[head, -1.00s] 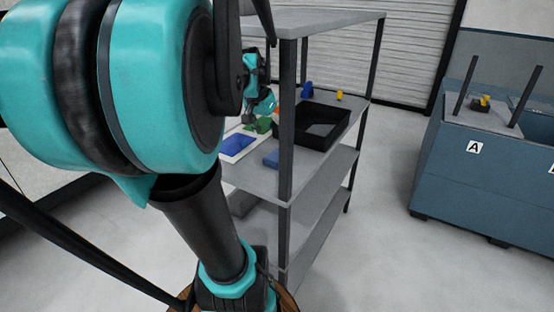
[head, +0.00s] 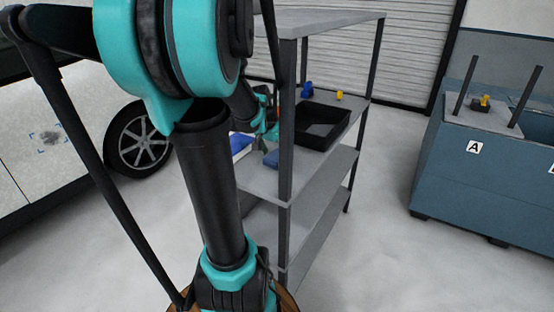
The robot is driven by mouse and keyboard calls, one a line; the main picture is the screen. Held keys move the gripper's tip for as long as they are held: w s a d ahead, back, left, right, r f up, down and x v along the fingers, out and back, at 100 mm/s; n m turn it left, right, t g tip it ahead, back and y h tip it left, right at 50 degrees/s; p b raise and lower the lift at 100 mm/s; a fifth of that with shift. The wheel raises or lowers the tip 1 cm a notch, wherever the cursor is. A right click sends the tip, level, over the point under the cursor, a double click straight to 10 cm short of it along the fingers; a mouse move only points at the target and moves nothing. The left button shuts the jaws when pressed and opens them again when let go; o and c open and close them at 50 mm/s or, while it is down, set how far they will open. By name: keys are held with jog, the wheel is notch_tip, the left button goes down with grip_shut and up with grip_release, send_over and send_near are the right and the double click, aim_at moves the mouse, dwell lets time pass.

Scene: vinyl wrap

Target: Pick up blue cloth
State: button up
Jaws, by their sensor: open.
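A blue, cloth-like item (head: 240,144) lies on a white tray or sheet at the left end of the shelf's middle level, mostly hidden behind my arm. A smaller flat blue piece (head: 271,159) lies to its right, near the shelf's front edge; I cannot tell for sure which of the two is the cloth. My gripper (head: 270,132) is open, seen small and partly covered by my arm and the shelf post. It is just above and behind the smaller blue piece in the picture, with nothing visible in it. I cannot tell whether it touches anything.
A black open bin (head: 323,127) stands right of the gripper on the grey shelf rack (head: 285,200). Small blue (head: 307,90) and yellow (head: 340,96) things sit behind it. A car wheel (head: 139,139) is at left. A blue cabinet (head: 470,190) stands at right, with clear floor between.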

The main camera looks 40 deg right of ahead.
aim_at(276, 156)
jog(key=shift+f, duration=0.1)
jog(key=c, duration=1.1)
notch_tip(276, 156, up, 10)
dwell(0.3)
